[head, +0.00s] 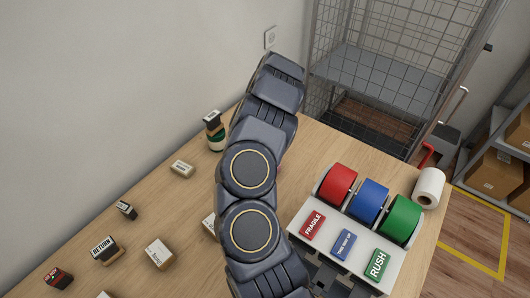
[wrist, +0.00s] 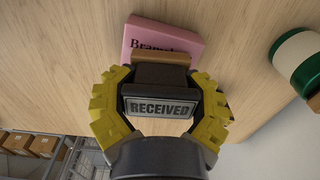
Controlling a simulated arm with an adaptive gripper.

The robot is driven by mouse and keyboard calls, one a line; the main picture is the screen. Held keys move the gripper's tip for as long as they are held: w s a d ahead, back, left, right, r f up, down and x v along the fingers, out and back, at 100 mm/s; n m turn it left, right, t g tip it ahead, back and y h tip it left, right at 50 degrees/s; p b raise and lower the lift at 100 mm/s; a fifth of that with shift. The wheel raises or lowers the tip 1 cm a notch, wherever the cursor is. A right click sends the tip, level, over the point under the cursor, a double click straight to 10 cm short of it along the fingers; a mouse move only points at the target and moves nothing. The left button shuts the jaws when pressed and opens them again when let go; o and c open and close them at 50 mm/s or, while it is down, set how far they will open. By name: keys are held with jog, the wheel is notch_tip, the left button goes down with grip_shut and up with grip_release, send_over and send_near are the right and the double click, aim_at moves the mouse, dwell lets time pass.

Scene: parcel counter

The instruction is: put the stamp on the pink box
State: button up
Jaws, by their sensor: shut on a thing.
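In the wrist view, my gripper (wrist: 160,108) has its yellow fingers closed on both sides of a dark stamp (wrist: 160,107) with a "RECEIVED" label and a light brown wooden part at its far end. The pink box (wrist: 163,32), with dark lettering partly covered, lies just beyond the stamp. The stamp overlaps the box in this view; I cannot tell whether they touch. In the head view, my arm hides the gripper, the held stamp and nearly all of the pink box; only a small pink sliver shows beside the arm.
A green-and-white cylinder (wrist: 298,62) stands close by on the right in the wrist view. In the head view, a RETURN stamp (head: 104,250) and small boxes (head: 160,254) lie left of my arm. A tape dispenser with red, blue and green rolls (head: 371,200) stands right.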

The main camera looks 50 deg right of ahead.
jog(key=shift+f, duration=0.2)
jog(key=o, duration=1.3)
